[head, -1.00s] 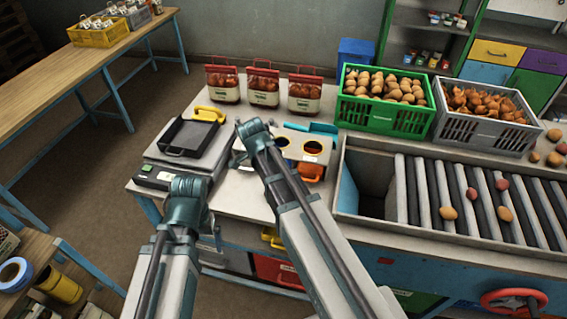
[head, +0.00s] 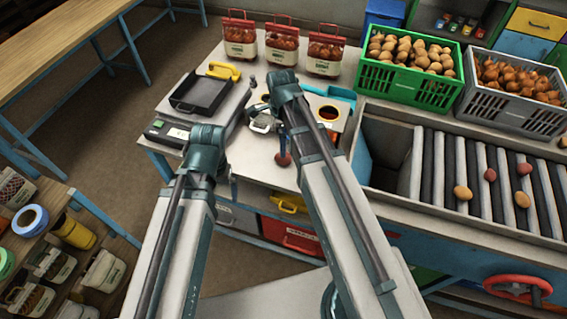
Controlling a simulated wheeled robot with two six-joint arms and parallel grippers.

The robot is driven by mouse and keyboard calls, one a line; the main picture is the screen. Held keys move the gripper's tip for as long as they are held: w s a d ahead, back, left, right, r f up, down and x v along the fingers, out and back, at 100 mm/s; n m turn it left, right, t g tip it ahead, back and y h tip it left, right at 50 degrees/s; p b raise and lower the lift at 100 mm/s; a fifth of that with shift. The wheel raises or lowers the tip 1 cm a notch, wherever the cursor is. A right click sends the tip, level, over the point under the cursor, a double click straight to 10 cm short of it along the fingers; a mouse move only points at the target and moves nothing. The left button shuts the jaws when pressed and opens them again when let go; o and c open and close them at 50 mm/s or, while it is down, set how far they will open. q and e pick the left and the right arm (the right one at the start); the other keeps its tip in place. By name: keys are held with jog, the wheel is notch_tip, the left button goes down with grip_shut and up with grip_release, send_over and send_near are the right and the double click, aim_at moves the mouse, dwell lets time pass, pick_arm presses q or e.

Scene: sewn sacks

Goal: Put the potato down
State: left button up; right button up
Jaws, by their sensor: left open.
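A small dark red round thing (head: 283,159) shows near the table's front, beside my right arm. I cannot tell whether it is a potato or what it rests on. Loose potatoes (head: 462,193) lie on the roller conveyor (head: 437,165) at the right.
A black tray (head: 200,94) on a scale stands at the table's left. Red-handled packs (head: 240,42) line the back. A green crate of potatoes (head: 408,82) and a grey crate of onions (head: 515,105) stand behind the conveyor. A shelf (head: 74,262) is at lower left.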

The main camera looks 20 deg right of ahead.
notch_tip(320, 180, down, 4)
jog(key=b, duration=0.3)
jog(key=f+b, duration=0.5)
jog(key=shift+w+d+f, duration=0.15)
jog(key=shift+w+d, duration=0.05)
jog(key=shift+d, duration=0.1)
jog(key=shift+c, duration=0.2)
grip_shut()
jog(key=shift+r, duration=0.25)
